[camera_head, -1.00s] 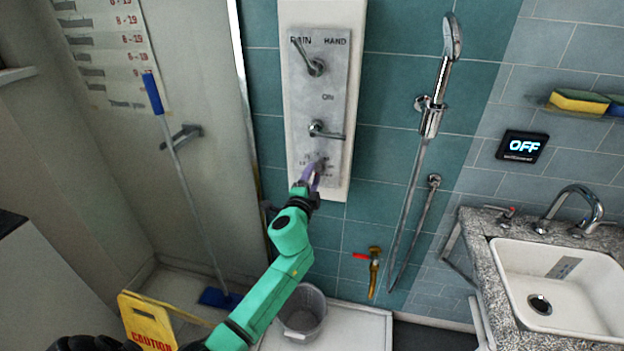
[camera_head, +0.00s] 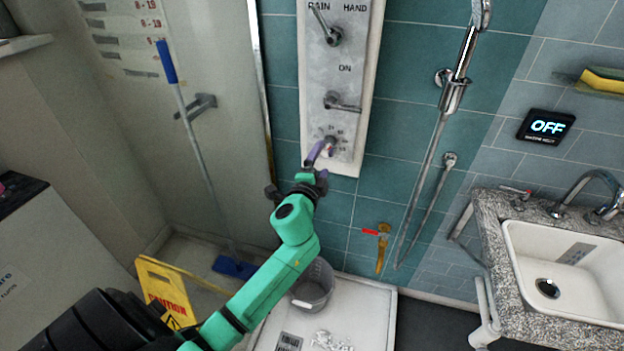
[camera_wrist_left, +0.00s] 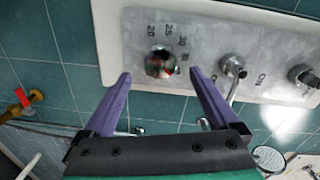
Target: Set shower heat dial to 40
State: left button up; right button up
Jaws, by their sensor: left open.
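The shower panel (camera_head: 345,92) is a grey plate on a white board on the tiled wall. The heat dial (camera_head: 330,141) is a small round knob at its lower end, partly hidden by my gripper in the head view. In the left wrist view the dial (camera_wrist_left: 160,63) is chrome with a reddish patch, with numbers such as 20, 25 and 30 around it. My left gripper (camera_head: 322,154) is open just in front of the dial. In the left wrist view its purple fingers (camera_wrist_left: 160,85) stand apart on either side of the dial, which appears beyond their tips. My right gripper is not in view.
Two levers, one at mid-panel (camera_head: 342,103) and one at the top (camera_head: 327,30), sit above the dial. A hand shower (camera_head: 457,85) hangs to the right. A bucket (camera_head: 315,285), a caution sign (camera_head: 168,292) and a sink (camera_head: 565,262) stand lower down.

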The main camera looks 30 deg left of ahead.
pick_arm(q)
jog(key=b+v, duration=0.1)
jog(key=v, duration=0.8)
jog(key=shift+s, duration=0.35)
